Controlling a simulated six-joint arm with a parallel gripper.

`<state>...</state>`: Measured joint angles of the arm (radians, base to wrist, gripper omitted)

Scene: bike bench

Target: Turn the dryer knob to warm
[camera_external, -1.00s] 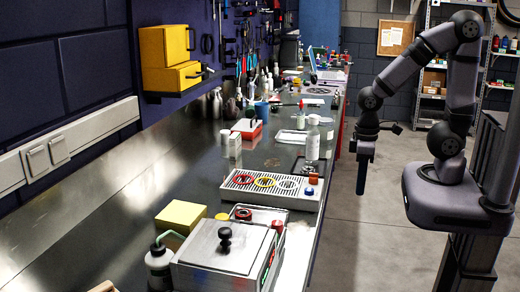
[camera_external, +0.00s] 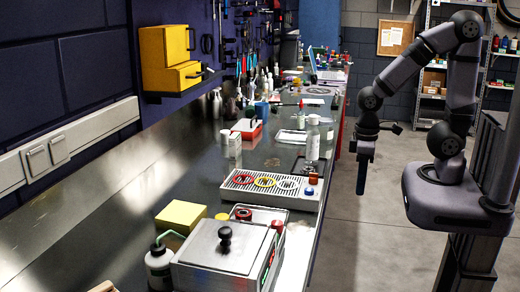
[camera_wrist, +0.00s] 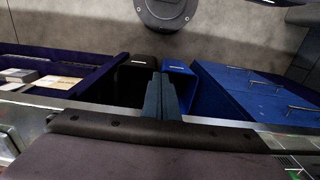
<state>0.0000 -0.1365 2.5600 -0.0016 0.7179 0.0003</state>
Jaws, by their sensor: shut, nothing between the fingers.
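My gripper (camera_external: 361,180) hangs pointing down off the right side of the bench, over the floor, apart from everything. It is shut and empty; its fingers also show in the wrist view (camera_wrist: 160,98). I cannot tell for sure which part is the dryer knob. A silver box (camera_external: 205,249) at the bench's near end has a black knob (camera_external: 225,235) on its lid and red and green marks on its right side, seen edge-on. A small red knob (camera_external: 278,227) sits just behind it. A slatted tray (camera_external: 268,202) farther back has a red-and-blue knob (camera_external: 311,185) at its right edge.
A yellow block (camera_external: 181,216) and a bottle with a green spout (camera_external: 159,265) stand left of the silver box. In the wrist view, a blue bin (camera_wrist: 181,80) and blue drawers (camera_wrist: 250,92) lie beyond my fingers.

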